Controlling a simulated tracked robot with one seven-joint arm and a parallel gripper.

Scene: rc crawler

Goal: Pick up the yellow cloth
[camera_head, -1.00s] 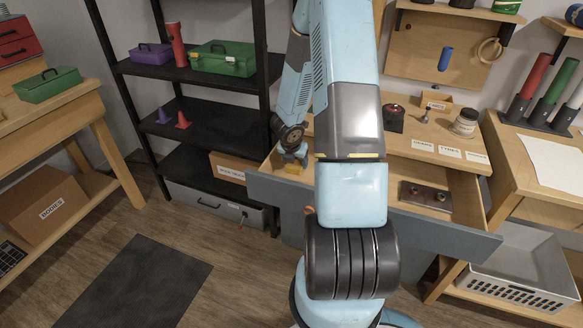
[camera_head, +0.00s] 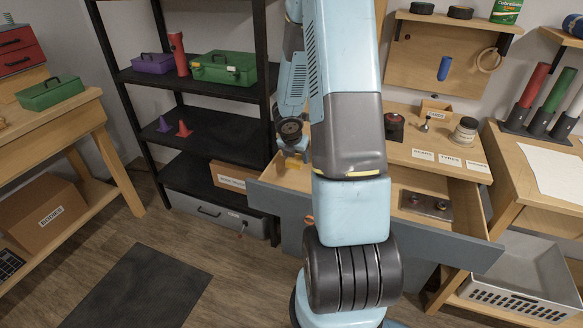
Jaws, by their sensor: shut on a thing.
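The yellow cloth (camera_head: 293,163) shows as a small yellow patch at the left end of the open drawer (camera_head: 275,206). My gripper (camera_head: 295,152) is right above it, at the drawer's left end, and is shut on the cloth. The fingers are small and mostly hidden by my wrist and arm, so how much of the cloth is gripped cannot be seen. My arm also covers the middle of the drawer.
A dark metal part (camera_head: 426,204) lies in the drawer's right side. The workbench top (camera_head: 405,152) above holds a jar (camera_head: 465,131) and small parts. A black shelf (camera_head: 200,78) stands to the left and a white basket (camera_head: 515,275) at lower right.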

